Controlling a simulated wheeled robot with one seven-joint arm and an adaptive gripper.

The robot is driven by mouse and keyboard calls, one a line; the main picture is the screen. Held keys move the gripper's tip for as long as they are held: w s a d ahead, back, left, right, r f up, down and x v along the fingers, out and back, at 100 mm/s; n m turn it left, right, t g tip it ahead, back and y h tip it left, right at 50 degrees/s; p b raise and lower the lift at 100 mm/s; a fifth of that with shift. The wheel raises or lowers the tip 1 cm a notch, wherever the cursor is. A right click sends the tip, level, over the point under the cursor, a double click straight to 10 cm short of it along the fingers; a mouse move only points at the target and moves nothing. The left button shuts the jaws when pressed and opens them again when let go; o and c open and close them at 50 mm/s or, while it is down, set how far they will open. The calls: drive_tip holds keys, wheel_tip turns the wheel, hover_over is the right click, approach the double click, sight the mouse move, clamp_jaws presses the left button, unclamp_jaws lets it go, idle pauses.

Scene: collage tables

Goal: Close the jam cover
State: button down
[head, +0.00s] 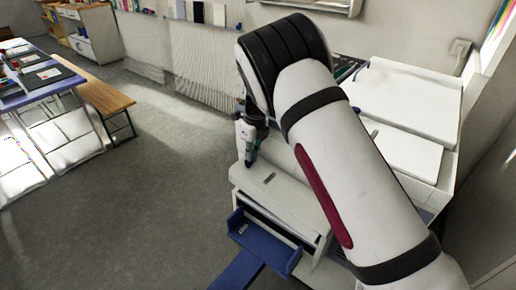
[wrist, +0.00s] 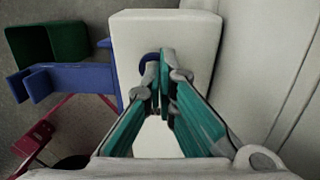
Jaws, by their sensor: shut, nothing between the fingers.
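A white machine, seemingly a printer, stands right of centre in the head view, with a pale top panel (head: 285,203). I cannot tell for certain which panel is the jam cover or how far it stands open. My gripper (head: 250,162) points down at the far left end of that panel; my arm hides much of the machine's right side. In the wrist view my gripper (wrist: 162,54) is shut and empty, over a pale panel (wrist: 190,32). A dark blue round part (wrist: 148,60) shows just left of the fingertips. Whether the fingertips touch the panel is unclear.
A blue tray (head: 248,230) sticks out at the machine's front. White flat-topped units (head: 410,92) stand behind it along the wall. Grey floor (head: 130,200) is free at left.

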sight(248, 164)
drive_tip(key=f, duration=0.1)
drive_tip(key=f+b, duration=0.1)
drive_tip(key=f, duration=0.1)
drive_tip(key=a+f+b, duration=0.1)
drive_tip(key=shift+w+f, duration=0.2)
drive_tip(key=shift+w, duration=0.15)
drive_tip(key=shift+s+f, duration=0.1)
drive_tip(key=shift+f, duration=0.25)
